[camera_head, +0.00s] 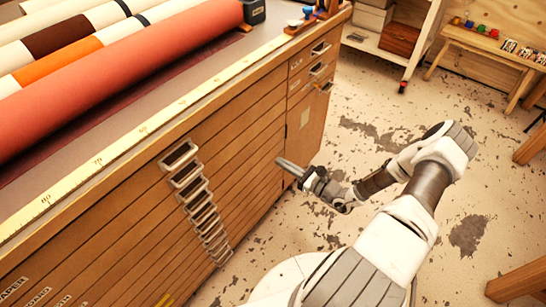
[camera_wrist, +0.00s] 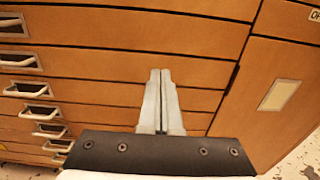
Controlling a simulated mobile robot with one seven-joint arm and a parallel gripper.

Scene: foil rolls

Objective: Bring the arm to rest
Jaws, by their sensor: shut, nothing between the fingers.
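My gripper (camera_head: 283,163) is in front of the drawer fronts of a wooden cabinet (camera_head: 235,150), toward the cabinet's right part. It points at the drawers, and I cannot tell how small the gap to them is. In the wrist view my gripper (camera_wrist: 160,72) shows its two pale fingers together, with nothing between them. My arm (camera_head: 430,180) reaches in from the lower right and is bent at the elbow over the floor.
Rolls, including a large red one (camera_head: 120,75), lie on the cabinet top behind a yellow measuring strip (camera_head: 150,125). Metal drawer handles (camera_head: 187,176) stick out of the front. A shelf (camera_head: 395,45) and a wooden bench (camera_head: 490,45) stand at the back.

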